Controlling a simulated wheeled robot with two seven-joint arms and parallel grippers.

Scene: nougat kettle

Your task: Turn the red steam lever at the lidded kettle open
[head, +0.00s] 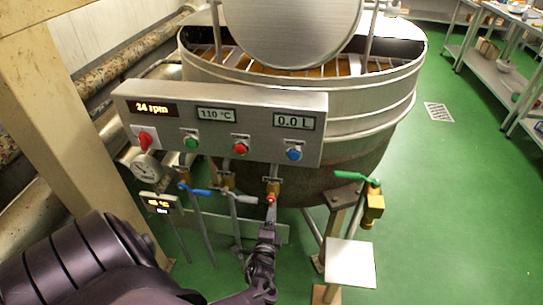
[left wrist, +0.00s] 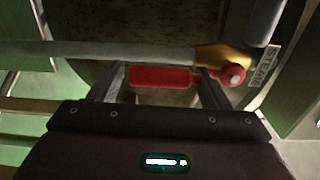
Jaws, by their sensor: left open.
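The lidded kettle (head: 395,92) stands at the centre of the head view, its round lid (head: 290,30) tilted up. The red steam lever (head: 271,198) is below the control panel, mostly hidden by my gripper in the head view. In the left wrist view the red lever (left wrist: 160,77) lies crosswise, its round red hub at the right on a brass valve (left wrist: 222,58), beside a label reading STEAM (left wrist: 264,66). My left gripper (head: 268,222) is open, with a finger on each side of the lever's handle; contact cannot be told. My right gripper is not in view.
The control panel (head: 225,165) hangs just above my gripper. A blue lever (head: 195,190) and a grey lever (head: 240,197) are close on the left. A green-handled valve (head: 373,205) and a square plate (head: 350,263) are on the right. Green floor (head: 450,220) is clear farther right.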

